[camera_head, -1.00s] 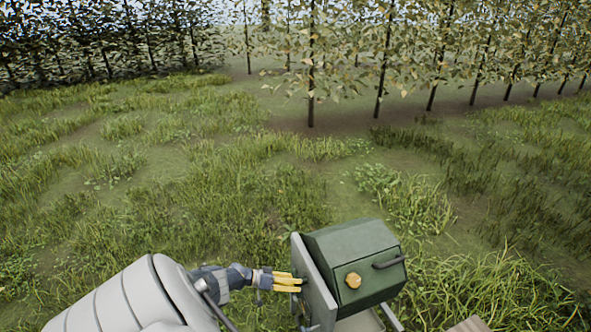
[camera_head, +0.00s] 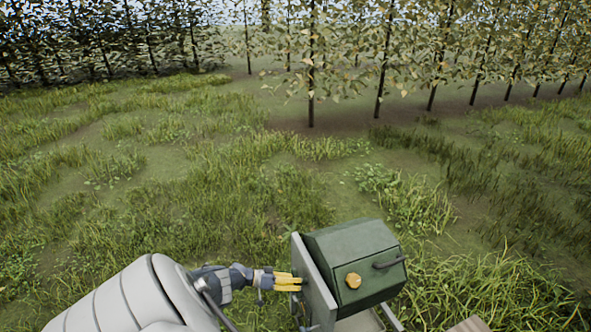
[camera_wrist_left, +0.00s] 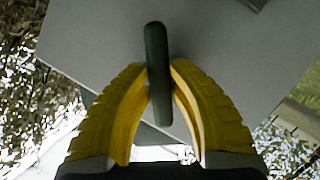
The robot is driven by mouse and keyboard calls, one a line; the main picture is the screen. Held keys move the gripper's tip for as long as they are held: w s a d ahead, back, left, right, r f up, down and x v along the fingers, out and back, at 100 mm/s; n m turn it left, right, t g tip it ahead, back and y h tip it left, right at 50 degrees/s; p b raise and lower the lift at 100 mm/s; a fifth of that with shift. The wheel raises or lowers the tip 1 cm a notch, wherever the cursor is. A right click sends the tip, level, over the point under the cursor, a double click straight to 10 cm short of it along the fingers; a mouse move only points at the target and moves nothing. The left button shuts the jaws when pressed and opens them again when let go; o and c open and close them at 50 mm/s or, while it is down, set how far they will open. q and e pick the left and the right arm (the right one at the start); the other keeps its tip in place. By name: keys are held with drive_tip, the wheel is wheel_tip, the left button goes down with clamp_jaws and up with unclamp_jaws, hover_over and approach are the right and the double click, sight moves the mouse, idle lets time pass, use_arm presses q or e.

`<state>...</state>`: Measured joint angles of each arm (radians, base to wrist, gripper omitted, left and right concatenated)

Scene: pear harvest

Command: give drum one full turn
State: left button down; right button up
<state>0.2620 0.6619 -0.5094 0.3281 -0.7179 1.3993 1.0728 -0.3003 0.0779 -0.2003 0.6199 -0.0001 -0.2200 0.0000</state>
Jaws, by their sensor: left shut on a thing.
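The drum (camera_head: 340,247) is a dark green, many-sided box on a grey frame at the lower middle right of the head view. It has a yellow knob (camera_head: 353,281) and a dark bar handle (camera_head: 388,262) on its near right face. My left gripper (camera_head: 299,283) reaches in from the left to the drum's left side plate (camera_head: 314,283). In the left wrist view its yellow fingers (camera_wrist_left: 160,85) are shut on a dark, rounded handle (camera_wrist_left: 156,45) in front of the grey plate (camera_wrist_left: 230,60). My right gripper does not show.
A bit of light wooden surface (camera_head: 468,325) shows at the bottom right edge. Grass (camera_head: 230,190) surrounds the drum. Rows of trees (camera_head: 311,70) stand far behind, with open ground between.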

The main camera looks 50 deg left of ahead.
use_arm(q)
drive_tip(key=shift+d+m, duration=0.1)
drive_tip(key=shift+m, duration=0.4)
drive_tip(key=m+y, duration=0.3)
drive_tip(key=shift+d+t, duration=0.1)
drive_tip(key=shift+t, duration=0.2)
drive_tip(key=m+y, duration=0.1)
drive_tip(key=m, duration=0.1)
drive_tip(key=shift+m+t+y, duration=0.6)
drive_tip(key=shift+m+y, duration=0.3)
drive_tip(key=shift+m, duration=0.5)
